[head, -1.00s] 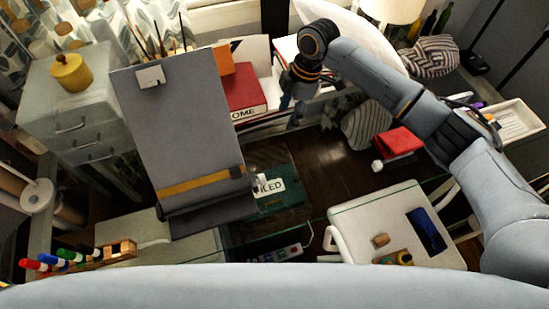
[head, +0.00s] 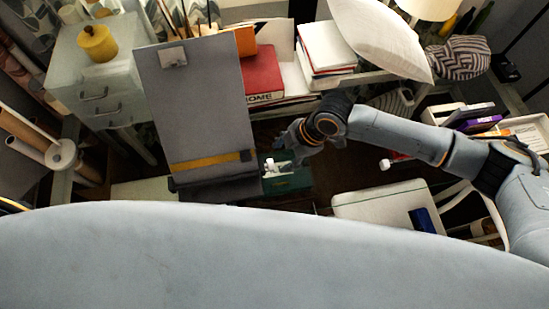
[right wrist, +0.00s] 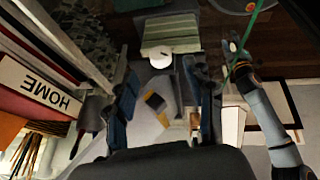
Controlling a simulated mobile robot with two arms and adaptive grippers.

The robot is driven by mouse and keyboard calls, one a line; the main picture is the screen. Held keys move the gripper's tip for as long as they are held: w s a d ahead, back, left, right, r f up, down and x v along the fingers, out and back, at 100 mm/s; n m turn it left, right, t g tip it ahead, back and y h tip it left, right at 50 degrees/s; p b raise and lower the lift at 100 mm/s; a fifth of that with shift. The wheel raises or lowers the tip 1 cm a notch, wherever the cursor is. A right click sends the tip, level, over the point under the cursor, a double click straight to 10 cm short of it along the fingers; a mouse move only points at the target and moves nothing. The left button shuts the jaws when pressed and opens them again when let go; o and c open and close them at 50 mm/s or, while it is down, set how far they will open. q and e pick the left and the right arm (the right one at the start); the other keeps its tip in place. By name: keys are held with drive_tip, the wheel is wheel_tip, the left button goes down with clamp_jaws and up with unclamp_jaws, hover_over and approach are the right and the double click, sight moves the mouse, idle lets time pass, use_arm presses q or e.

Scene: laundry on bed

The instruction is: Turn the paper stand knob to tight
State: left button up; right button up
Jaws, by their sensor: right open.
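The paper stand (head: 195,100) is a tall grey board at left centre in the head view, with a yellow band across its lower part. A small dark piece (head: 246,156) sits at the band's right end; I cannot tell whether it is the knob, or its setting. My right gripper (head: 286,141) is right of the stand's lower edge, apart from it. In the right wrist view its two fingers (right wrist: 165,105) are spread with nothing held between them. What looks like my left arm and gripper (right wrist: 236,62) shows at right in that view; its jaws are unclear.
A red book marked HOME (head: 262,75) and stacked white books (head: 325,50) stand behind my right gripper. A green box (head: 290,178) lies below it. A pale chair (head: 375,205) is to the right. A drawer cabinet (head: 70,75) stands left of the stand.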

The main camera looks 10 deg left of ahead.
sight(269, 165)
drive_tip(key=x, duration=0.5)
drive_tip(key=shift+a+f+p, duration=0.1)
drive_tip(key=shift+p, duration=0.25)
drive_tip(key=shift+a+f, duration=0.1)
drive_tip(key=shift+f, duration=0.3)
clamp_jaws()
